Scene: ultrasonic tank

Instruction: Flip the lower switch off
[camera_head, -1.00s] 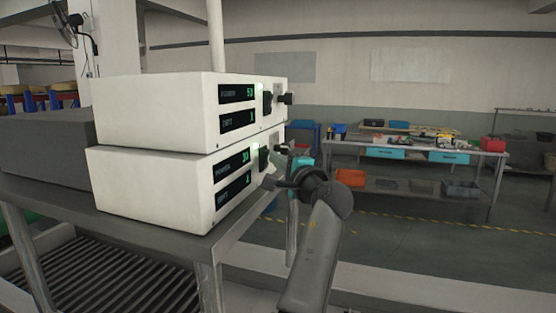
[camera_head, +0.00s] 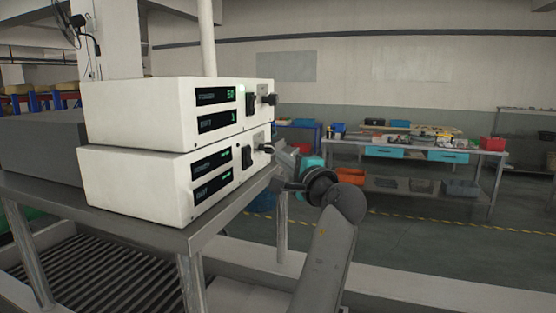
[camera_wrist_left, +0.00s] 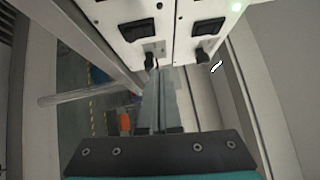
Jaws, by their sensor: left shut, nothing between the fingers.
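Two white control boxes are stacked on a metal table. The lower box (camera_head: 135,188) has a black lower switch (camera_head: 265,147) sticking out of its front panel, beside a black rocker-like part (camera_head: 247,157). No green lamp shows lit on the lower panel. The upper box (camera_head: 140,108) has a similar switch (camera_head: 268,99) and a lit green lamp. My left gripper (camera_head: 284,162) is shut and empty, just in front of the lower box's panel. In the left wrist view, the shut fingers (camera_wrist_left: 166,75) point close to the lower switch (camera_wrist_left: 150,62); contact is unclear. My right gripper is not in view.
The metal table's edge (camera_head: 232,210) runs below the boxes and my left gripper. A dark grey block (camera_head: 40,148) stands behind the boxes. A far workbench (camera_head: 400,148) with several items is well away. Open floor lies between.

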